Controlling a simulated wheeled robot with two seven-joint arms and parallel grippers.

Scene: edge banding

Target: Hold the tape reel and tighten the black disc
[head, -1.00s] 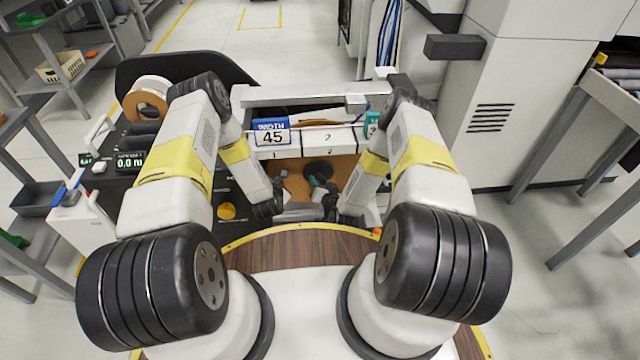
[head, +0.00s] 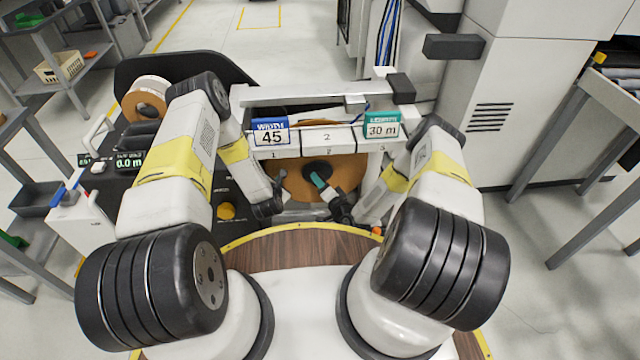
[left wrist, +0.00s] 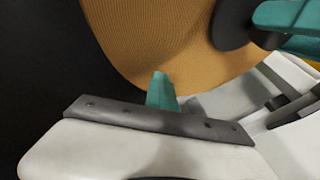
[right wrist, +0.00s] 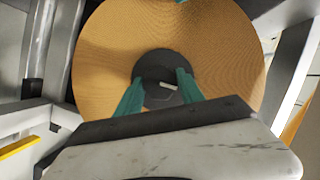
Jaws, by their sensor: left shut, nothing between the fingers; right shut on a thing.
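The tape reel (right wrist: 215,45) is a large tan-orange disc standing upright; it also shows in the head view (head: 348,170), below the numbered panel. The black disc (right wrist: 160,72) sits at the reel's centre. My right gripper (right wrist: 163,92) has its teal fingers on either side of the black disc, shut on it; in the head view the right gripper (head: 318,180) reaches the reel's middle. My left gripper (left wrist: 162,88) is shut and empty, its teal fingertips at the reel's lower edge. In the left wrist view the reel (left wrist: 160,45) fills the top; whether the fingertips touch it is unclear.
Above the reel are a blue "45" sign (head: 271,131) and a green "30 m" sign (head: 382,126). A white rail (head: 300,92) crosses above the panel. A dark control desk with a display (head: 129,161) stands at left. A wooden round edge (head: 300,248) lies in front.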

